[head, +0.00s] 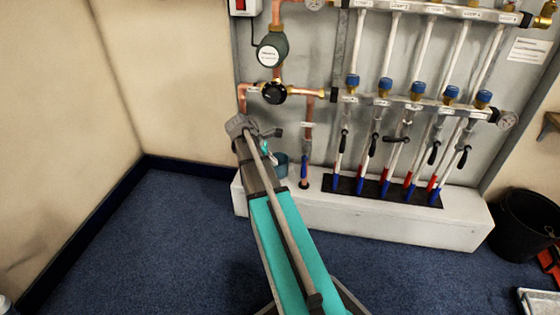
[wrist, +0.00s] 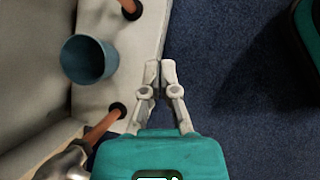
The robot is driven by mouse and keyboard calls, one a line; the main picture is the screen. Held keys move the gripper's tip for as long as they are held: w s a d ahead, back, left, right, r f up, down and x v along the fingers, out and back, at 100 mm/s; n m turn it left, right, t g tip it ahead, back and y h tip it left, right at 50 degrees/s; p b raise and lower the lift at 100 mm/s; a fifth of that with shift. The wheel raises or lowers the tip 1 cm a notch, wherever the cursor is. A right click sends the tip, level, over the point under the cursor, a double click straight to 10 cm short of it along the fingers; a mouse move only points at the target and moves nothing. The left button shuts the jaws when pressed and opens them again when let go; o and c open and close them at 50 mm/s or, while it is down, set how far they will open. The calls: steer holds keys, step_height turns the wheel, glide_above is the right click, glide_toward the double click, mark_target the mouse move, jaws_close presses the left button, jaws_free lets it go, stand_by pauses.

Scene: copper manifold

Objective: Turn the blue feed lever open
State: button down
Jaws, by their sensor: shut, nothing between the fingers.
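The blue feed lever (head: 304,167) shows in the head view on the short copper pipe left of the row of loop valves. It hangs down along the pipe. My gripper (wrist: 160,65) shows in the wrist view with its two pale fingertips together and nothing between them. The fingers are over the front edge of the white ledge, beside the carpet. In the head view my wrist is left of the lever and apart from it; the fingertips are hard to make out there. I cannot make out the lever in the wrist view.
A blue-grey cup (wrist: 88,59) stands on the white ledge (head: 400,218), close to copper pipes. Several black-handled valves (head: 374,146) are right of the lever. A black bin (head: 522,226) stands at the far right. The blue carpet (head: 150,245) at the left is clear.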

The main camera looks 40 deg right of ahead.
steer(key=p+v, duration=0.2)
steer(key=v, duration=0.1)
steer(key=shift+w+a, duration=0.25)
steer(key=shift+a, duration=0.1)
steer(key=shift+a, duration=0.1)
stand_by(0.4)
steer(key=s+a+r+m+t+y+p, duration=0.15)
steer(key=s+a+r+m+p, duration=0.3)
steer(key=a, duration=0.55)
steer(key=s+a+r+m+t+y+p, duration=0.1)
steer(key=s+a+r+m+y+p, duration=0.2)
steer(key=a+p, duration=0.5)
steer(key=s+a+r+m+t+y+p, duration=0.1)
steer(key=s+a+r+m+p, duration=0.3)
steer(key=a, duration=0.7)
step_height(320, 180, up, 37)
steer(key=p, duration=3.5)
steer(key=shift+w+r+n+p, duration=0.15)
steer(key=shift+w+n+p, duration=0.2)
steer(key=shift+n, duration=0.1)
